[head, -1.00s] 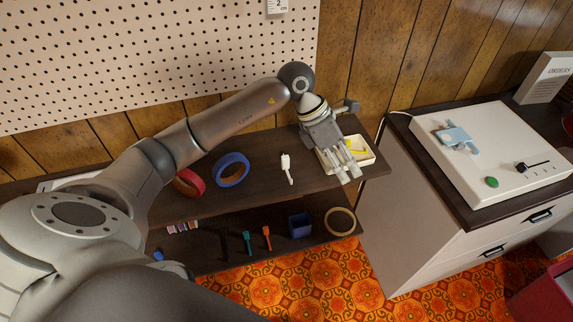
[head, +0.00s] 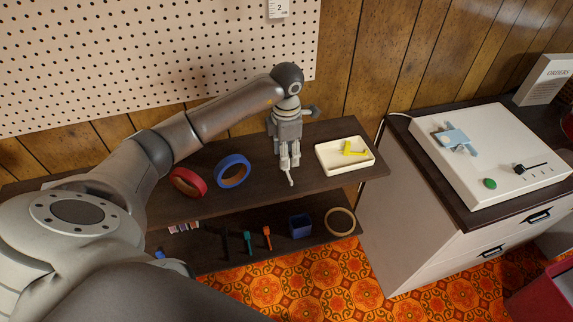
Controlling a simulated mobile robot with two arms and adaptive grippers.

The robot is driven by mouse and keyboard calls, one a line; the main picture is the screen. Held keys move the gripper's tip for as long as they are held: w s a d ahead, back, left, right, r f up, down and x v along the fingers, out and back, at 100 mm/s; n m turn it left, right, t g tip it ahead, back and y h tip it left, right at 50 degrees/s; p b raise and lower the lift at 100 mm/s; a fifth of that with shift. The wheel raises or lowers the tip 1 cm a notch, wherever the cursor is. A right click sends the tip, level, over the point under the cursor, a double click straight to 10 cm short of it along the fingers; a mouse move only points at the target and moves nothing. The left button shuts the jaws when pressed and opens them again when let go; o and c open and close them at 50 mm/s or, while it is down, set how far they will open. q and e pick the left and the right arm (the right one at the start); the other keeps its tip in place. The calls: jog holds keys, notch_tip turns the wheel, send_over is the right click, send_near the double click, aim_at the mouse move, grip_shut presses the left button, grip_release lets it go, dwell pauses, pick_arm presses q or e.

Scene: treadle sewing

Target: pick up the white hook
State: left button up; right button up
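The white hook (head: 291,180) lies on the upper shelf of the dark brown shelf unit (head: 265,193), in the middle of the head view. Only its thin lower end shows; the rest is hidden behind my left gripper. My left gripper (head: 289,165) points down right over the hook, with its fingers at the hook's upper part. I cannot tell whether the fingers touch the hook or have closed on it. My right gripper is not in view.
A white tray (head: 327,164) with a yellow piece (head: 354,148) stands right of my gripper. A blue ring (head: 233,159) and a red ring (head: 178,184) are to the left. The pegboard (head: 150,60) rises behind. A white machine (head: 500,165) sits on the right cabinet.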

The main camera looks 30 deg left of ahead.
aim_at(288, 170)
pick_arm(q)
jog(key=shift+w+a+f+p, duration=0.15)
jog(key=shift+f+p, duration=0.15)
jog(key=shift+f, duration=1.55)
jog(key=c, duration=0.8)
jog(key=shift+c, duration=0.2)
jog(key=shift+r, duration=0.1)
